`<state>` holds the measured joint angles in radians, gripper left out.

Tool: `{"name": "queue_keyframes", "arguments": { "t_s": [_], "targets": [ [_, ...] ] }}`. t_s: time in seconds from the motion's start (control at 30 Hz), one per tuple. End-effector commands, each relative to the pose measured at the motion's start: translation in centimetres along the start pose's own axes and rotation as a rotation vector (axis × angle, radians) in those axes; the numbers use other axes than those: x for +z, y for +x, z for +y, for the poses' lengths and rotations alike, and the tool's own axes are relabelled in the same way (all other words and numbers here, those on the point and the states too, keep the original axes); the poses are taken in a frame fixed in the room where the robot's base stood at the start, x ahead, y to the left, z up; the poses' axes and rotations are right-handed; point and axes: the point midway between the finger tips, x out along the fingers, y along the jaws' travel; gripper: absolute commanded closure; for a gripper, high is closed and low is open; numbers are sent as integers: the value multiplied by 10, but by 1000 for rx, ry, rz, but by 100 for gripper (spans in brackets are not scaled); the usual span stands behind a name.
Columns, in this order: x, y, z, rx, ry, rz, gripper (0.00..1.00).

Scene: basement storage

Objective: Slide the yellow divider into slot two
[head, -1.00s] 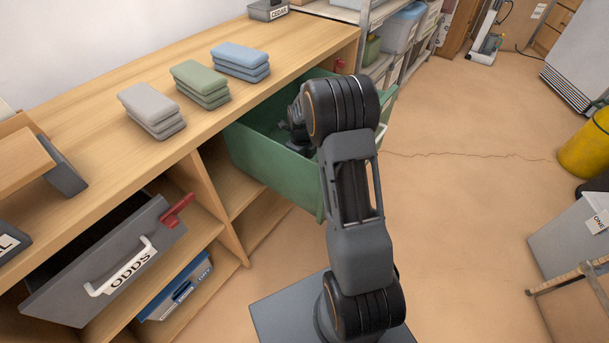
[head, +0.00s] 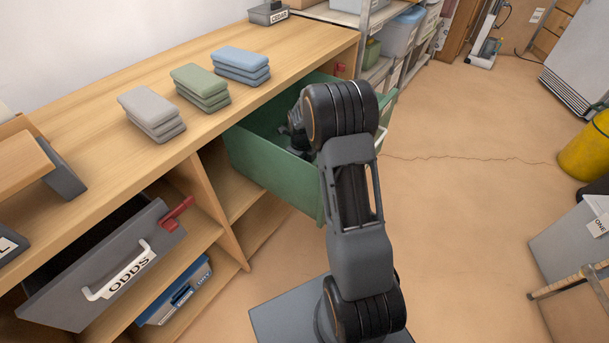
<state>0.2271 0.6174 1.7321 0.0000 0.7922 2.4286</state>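No yellow divider shows in the head view. A green drawer (head: 268,165) is pulled out from under the wooden bench top, and its inside is mostly hidden by my arm. No numbered slots can be made out in it. My arm reaches over the drawer's front, and its wrist bends down into the drawer. My gripper's fingers are hidden behind the arm and the drawer wall, so I cannot see whether they hold anything.
Folded grey (head: 152,114), green (head: 200,88) and blue cloths (head: 241,66) lie stacked on the bench top (head: 110,175). A grey drawer labelled ODDS (head: 105,265) stands open at lower left, with a red piece (head: 176,213) at its corner.

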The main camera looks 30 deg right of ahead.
Motion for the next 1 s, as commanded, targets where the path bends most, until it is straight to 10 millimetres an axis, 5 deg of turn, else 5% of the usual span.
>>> {"name": "queue_keyframes", "arguments": {
  "t_s": [1.0],
  "targets": [
    [0, -12, 0, -1, 0, -1, 98]
  ]
}}
